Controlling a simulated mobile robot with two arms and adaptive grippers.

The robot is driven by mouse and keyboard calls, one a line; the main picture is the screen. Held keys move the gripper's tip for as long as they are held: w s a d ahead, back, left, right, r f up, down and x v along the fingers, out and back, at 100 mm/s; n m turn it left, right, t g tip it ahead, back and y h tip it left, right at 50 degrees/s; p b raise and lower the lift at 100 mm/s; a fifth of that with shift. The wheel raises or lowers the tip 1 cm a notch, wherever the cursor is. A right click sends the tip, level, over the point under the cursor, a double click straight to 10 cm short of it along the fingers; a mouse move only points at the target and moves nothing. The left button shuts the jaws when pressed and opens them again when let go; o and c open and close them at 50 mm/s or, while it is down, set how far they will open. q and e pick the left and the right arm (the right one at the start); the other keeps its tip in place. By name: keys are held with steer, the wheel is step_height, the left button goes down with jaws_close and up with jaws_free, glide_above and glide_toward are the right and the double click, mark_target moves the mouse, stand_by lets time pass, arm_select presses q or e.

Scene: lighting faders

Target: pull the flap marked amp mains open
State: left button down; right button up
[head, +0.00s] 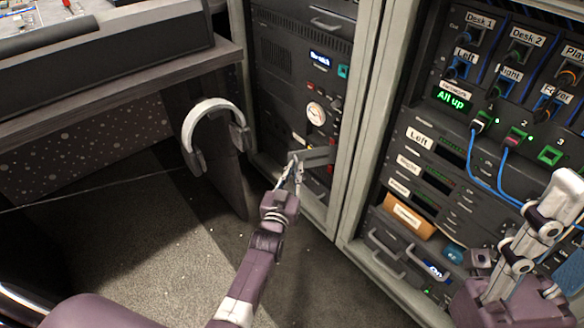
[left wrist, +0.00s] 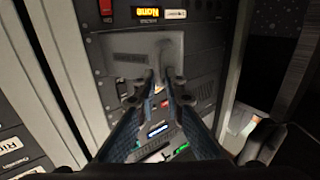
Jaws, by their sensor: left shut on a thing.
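A grey flap (head: 318,156) stands out from the front of the left rack in the head view. No amp mains wording is readable on it. My left gripper (head: 293,160) is at the flap's outer edge, shut on it. In the left wrist view the flap (left wrist: 142,52) is a plain grey plate, and the fingertips (left wrist: 165,84) of my left gripper meet its near edge. The slot behind the flap is largely hidden. My right gripper (head: 540,225) is at the right, in front of the right rack and apart from the flap; its jaw opening is unclear.
White headphones (head: 213,113) hang on the desk's side, left of my left gripper. A grey rack post (head: 365,115) stands right of the flap. Blue cables (head: 485,183) loop from the right rack near my right arm. The carpet (head: 170,235) below is clear.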

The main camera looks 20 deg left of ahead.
arm_select(q)
steer(key=shift+w+d+r+h, duration=0.1)
steer(key=shift+d+h, duration=0.05)
steer(key=shift+d, duration=0.35)
steer(key=shift+w+d+r+h, duration=0.1)
steer(key=shift+d+h, duration=0.05)
steer(key=shift+d, duration=0.35)
steer(key=c, duration=2.4)
jaws_free()
steer(key=o, duration=0.3)
steer(key=shift+d, duration=0.25)
steer(key=s, duration=1.2)
steer(key=shift+a+f, duration=0.15)
steer(key=shift+a, duration=0.05)
